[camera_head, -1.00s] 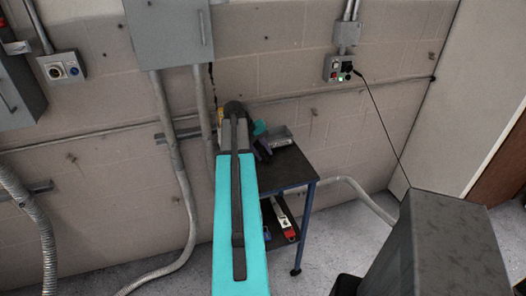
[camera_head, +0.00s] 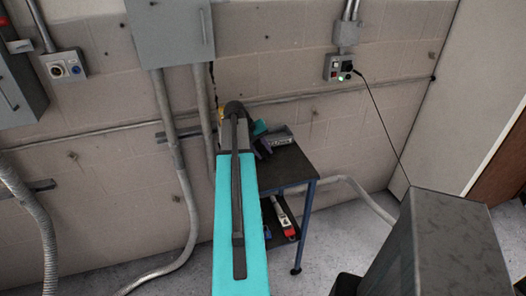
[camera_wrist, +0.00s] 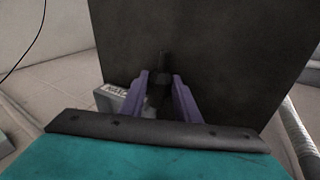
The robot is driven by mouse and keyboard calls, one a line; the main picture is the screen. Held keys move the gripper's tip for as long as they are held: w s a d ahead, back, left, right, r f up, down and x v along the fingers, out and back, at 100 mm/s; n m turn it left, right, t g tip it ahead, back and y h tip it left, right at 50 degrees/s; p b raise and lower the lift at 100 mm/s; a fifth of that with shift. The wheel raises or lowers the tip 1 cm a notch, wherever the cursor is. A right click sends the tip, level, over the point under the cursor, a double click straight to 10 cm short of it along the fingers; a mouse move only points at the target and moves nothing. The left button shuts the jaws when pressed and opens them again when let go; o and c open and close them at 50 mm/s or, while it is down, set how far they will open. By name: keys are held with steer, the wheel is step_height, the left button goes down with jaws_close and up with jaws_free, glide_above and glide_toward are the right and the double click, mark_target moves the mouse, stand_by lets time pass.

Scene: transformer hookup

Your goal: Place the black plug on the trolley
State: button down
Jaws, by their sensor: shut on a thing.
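The trolley (camera_head: 290,176) has a dark top and blue legs and stands against the wall in the head view. Its dark top (camera_wrist: 225,60) fills much of the wrist view. My gripper (camera_wrist: 161,82) has two purple fingers, shut on the black plug (camera_wrist: 161,70), which points away over the trolley top. Dark on dark, I cannot tell whether the plug touches the top. In the head view my teal arm reaches over the trolley's left part; the plug cannot be made out there.
A small grey box (camera_head: 279,138) sits on the trolley top, just left of my fingers in the wrist view (camera_wrist: 112,98). A red and white item (camera_head: 285,222) lies on the lower shelf. A wall socket (camera_head: 338,68) has a black cable. The top's right part is clear.

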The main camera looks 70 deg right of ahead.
steer(key=shift+s+a+f, duration=0.1)
steer(key=shift+a+f, duration=0.2)
steer(key=shift+f, duration=0.5)
steer(key=c, duration=1.6)
jaws_free()
steer(key=shift+r, duration=0.1)
steer(key=shift+d+r, duration=0.1)
steer(key=shift+r, duration=0.35)
steer(key=shift+w+r, duration=0.15)
steer(key=shift+w, duration=0.05)
steer(key=v, duration=0.4)
steer(key=b+v, duration=0.1)
steer(key=v, duration=0.7)
steer(key=shift+d+r+b, duration=0.1)
steer(key=shift+d+b, duration=0.2)
steer(key=shift+d, duration=0.05)
